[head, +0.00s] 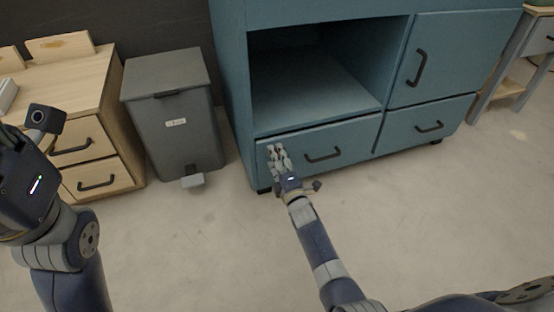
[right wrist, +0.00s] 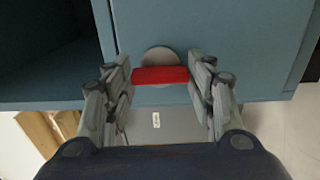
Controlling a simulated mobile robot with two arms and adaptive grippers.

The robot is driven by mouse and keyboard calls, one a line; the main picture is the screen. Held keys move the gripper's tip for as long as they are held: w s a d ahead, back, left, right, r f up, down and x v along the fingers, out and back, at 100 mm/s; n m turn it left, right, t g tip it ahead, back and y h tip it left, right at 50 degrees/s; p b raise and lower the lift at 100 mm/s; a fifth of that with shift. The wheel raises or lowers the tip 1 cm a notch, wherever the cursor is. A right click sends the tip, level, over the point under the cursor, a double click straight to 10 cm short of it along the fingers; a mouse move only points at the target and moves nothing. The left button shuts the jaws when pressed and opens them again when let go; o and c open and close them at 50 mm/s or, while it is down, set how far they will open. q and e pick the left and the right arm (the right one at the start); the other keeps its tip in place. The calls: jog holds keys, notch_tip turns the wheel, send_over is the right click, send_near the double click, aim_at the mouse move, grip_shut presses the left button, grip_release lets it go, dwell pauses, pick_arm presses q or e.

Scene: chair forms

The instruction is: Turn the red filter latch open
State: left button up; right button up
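The red filter latch (right wrist: 160,75) is a short bar lying level across a grey round disc (right wrist: 160,54) on a blue cabinet panel in the right wrist view. My right gripper (right wrist: 160,76) is open, with one finger at each end of the latch; I cannot tell whether they touch it. In the head view my right gripper (head: 275,154) is at the front of the blue cabinet (head: 318,138), by its lower left drawer. I cannot make out the latch there. My left wrist shows at the left edge, but its fingers are out of view.
A grey pedal bin (head: 172,115) stands left of the cabinet, beside a wooden drawer unit (head: 95,95). The cabinet has an open compartment (head: 315,75) above the drawer. The floor in front is clear.

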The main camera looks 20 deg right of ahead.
jog(key=shift+o, duration=1.3)
jog(key=s, duration=1.2)
jog(key=shift+d, duration=0.15)
